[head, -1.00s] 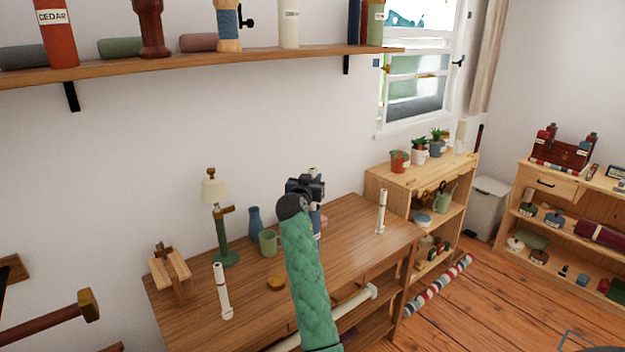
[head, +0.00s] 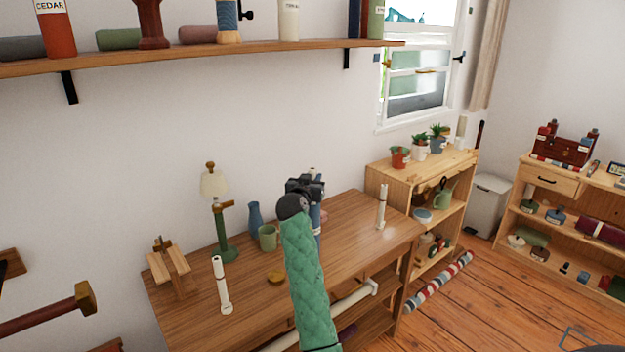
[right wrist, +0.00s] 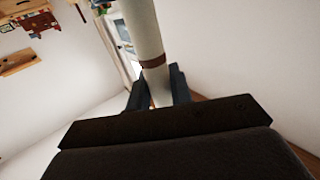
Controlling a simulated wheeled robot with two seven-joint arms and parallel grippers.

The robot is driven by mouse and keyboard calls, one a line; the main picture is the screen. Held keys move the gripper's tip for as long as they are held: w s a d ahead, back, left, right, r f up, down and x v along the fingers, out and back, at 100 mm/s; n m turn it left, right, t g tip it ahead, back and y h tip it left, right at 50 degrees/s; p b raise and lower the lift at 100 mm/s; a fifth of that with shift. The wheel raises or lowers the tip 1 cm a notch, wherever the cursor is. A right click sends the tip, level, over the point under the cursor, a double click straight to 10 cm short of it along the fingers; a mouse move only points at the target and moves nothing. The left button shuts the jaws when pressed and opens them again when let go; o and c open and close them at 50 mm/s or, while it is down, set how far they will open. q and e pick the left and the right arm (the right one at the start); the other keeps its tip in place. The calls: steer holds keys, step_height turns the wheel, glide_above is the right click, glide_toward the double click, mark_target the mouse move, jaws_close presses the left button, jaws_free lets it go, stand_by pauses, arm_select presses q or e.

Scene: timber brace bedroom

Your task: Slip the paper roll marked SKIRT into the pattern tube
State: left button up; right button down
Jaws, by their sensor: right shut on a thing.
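My right gripper (head: 312,186), at the end of my green-sleeved arm, is above the desk. In the right wrist view its fingers (right wrist: 158,88) are shut on a cream paper roll (right wrist: 143,32) with a brown band. I cannot read any SKIRT marking on it. In the head view only a small pale tip of the roll (head: 312,171) shows above the gripper. A blue upright shape (head: 316,218), possibly the pattern tube, shows just behind my wrist, mostly hidden; I cannot tell whether the roll touches it. My left gripper is not in view.
On the desk (head: 345,235) stand white upright rolls or posts (head: 222,285) (head: 381,207), a lamp (head: 219,215), a blue vase (head: 254,218), a green mug (head: 268,238) and a wooden stand (head: 168,267). A wall shelf (head: 200,57) hangs above. The desk's right part has bare room.

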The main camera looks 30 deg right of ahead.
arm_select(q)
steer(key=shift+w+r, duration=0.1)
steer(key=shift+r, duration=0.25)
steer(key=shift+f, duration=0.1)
arm_select(e)
steer(key=c, duration=1.2)
jaws_free()
steer(key=shift+o, duration=0.2)
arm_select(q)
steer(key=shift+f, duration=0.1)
arm_select(e)
steer(key=shift+a+f, duration=0.1)
arm_select(q)
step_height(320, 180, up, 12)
steer(key=b, duration=0.2)
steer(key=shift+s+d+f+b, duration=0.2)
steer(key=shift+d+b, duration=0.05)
steer(key=shift+b, duration=0.15)
arm_select(e)
steer(key=v, duration=0.7)
steer(key=shift+s+a, duration=0.25)
